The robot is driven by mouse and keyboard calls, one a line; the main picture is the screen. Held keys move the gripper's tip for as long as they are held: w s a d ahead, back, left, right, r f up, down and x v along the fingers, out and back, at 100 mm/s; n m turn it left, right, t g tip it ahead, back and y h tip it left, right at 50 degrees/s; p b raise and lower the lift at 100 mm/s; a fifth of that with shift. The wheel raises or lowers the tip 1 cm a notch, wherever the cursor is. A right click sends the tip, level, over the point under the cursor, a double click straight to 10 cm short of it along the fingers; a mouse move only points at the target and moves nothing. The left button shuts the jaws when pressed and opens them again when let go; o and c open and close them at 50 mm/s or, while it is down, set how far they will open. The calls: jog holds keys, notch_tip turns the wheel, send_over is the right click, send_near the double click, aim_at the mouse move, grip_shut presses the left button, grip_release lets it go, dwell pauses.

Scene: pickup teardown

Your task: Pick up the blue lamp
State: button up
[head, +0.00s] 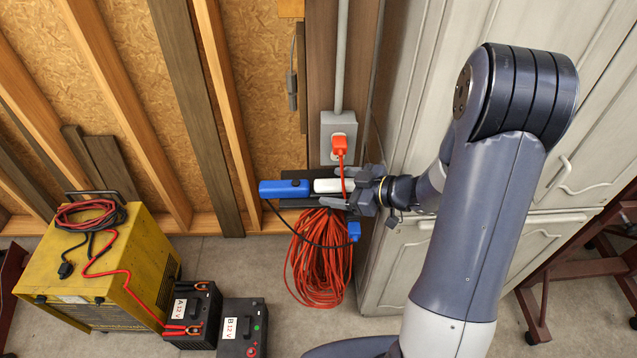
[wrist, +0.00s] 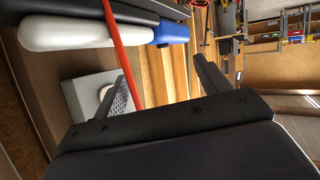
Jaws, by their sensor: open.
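The blue lamp (head: 284,188) has a blue body and a white tube, and lies sideways against the wall below the outlet box. In the wrist view its white tube (wrist: 75,33) and blue part (wrist: 171,33) show at the top, beyond my fingers. My gripper (head: 341,188) is open at the white end of the lamp. In the wrist view the gap between my fingers (wrist: 158,62) is empty. I cannot tell whether a finger touches the lamp.
A red-orange cord (wrist: 118,45) crosses in front of the lamp, from an orange plug (head: 340,146) down to a coil (head: 318,265). A grey cabinet (head: 395,250) stands close on the right. A yellow machine (head: 140,255) and dark batteries (head: 243,325) are at lower left.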

aim_at(298, 185)
jog(key=x, duration=0.4)
jog(key=shift+a+f, duration=0.1)
jog(key=shift+a, duration=0.15)
jog(key=p+x, duration=0.1)
jog(key=x, duration=0.3)
jog(key=shift+a, duration=0.5)
jog(key=shift+w+a+f, duration=0.15)
jog(key=shift+w+a, duration=0.1)
jog(key=shift+a, duration=0.05)
jog(key=shift+s+f, duration=0.1)
jog(key=c, duration=1.4)
